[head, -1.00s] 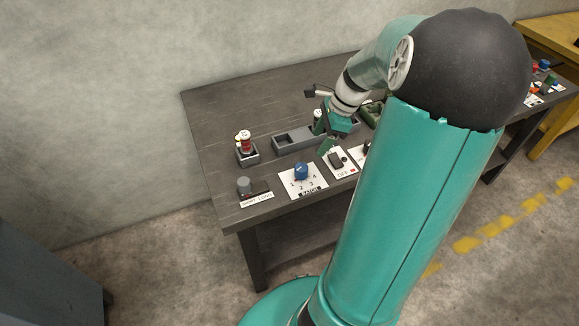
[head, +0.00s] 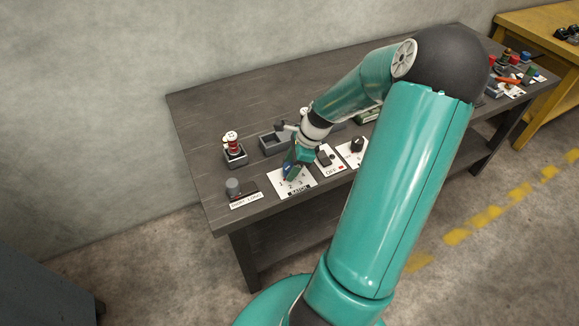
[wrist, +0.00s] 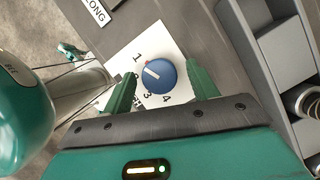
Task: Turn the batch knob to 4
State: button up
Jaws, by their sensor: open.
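The blue batch knob (wrist: 160,82) sits on a white plate (wrist: 128,45) printed with numbers. Its white pointer line points roughly toward the 1. My gripper (wrist: 162,73) is open, one green finger on each side of the knob. A gap shows between the knob and the fingers; I cannot tell how low they reach. In the head view my gripper (head: 291,166) covers most of the knob, and the plate (head: 299,186) shows below it.
A switch plate marked OFF (head: 332,167) and a black knob (head: 357,145) are to the right. A grey button (head: 233,186), a red spool (head: 233,145) in a holder and a grey tray (head: 268,147) stand close by. The table's left end is clear.

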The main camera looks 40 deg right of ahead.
jog(key=shift+w+a+f, duration=0.15)
jog(key=shift+a+f, duration=0.1)
jog(key=shift+f, duration=0.35)
jog(key=c, duration=1)
